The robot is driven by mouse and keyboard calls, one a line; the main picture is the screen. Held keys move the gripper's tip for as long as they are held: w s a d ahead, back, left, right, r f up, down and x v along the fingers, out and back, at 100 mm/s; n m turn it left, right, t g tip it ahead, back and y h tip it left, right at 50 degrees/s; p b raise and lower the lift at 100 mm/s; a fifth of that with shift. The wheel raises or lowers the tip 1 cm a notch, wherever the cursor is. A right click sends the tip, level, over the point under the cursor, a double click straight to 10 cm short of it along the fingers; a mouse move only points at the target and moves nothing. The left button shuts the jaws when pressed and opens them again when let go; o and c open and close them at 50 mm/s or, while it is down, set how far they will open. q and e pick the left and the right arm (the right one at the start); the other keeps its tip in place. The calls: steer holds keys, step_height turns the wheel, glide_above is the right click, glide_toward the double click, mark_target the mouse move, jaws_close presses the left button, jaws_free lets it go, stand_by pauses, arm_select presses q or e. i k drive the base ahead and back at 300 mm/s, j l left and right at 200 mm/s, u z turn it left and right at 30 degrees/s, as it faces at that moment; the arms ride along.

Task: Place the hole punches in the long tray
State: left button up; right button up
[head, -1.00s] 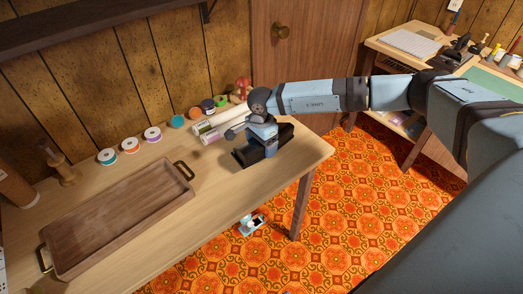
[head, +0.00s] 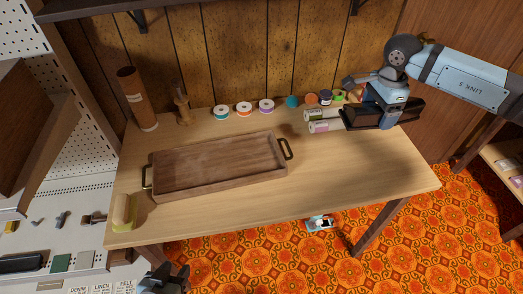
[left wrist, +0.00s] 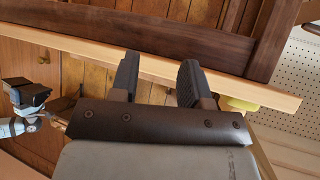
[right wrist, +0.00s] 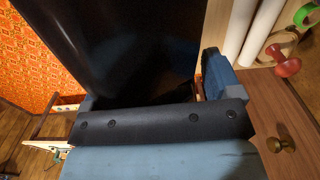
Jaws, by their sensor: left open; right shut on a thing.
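The long tray (head: 215,175), brown wood with dark end handles, lies empty on the table; its dark wooden side also shows in the left wrist view (left wrist: 200,40). My right gripper (head: 388,118) is shut on a black object (head: 408,111), seemingly a hole punch, over the table's back right. In the right wrist view this object (right wrist: 120,45) fills much of the picture, so its full shape and any gap to the table are unclear. My left gripper (left wrist: 157,68) is open and empty, low in front of the table (head: 340,185); only its tip shows in the head view (head: 165,278).
Thread spools (head: 244,109) and small jars (head: 325,97) line the table's back; pale rolls (head: 322,127) lie beside the black object. A brown tube (head: 137,98) stands at back left. A yellowish object (head: 123,212) sits at front left. The table right of the tray is clear.

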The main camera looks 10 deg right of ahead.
mark_target(219, 167)
steer(key=j+z, duration=0.1)
steer(key=j, duration=1.95)
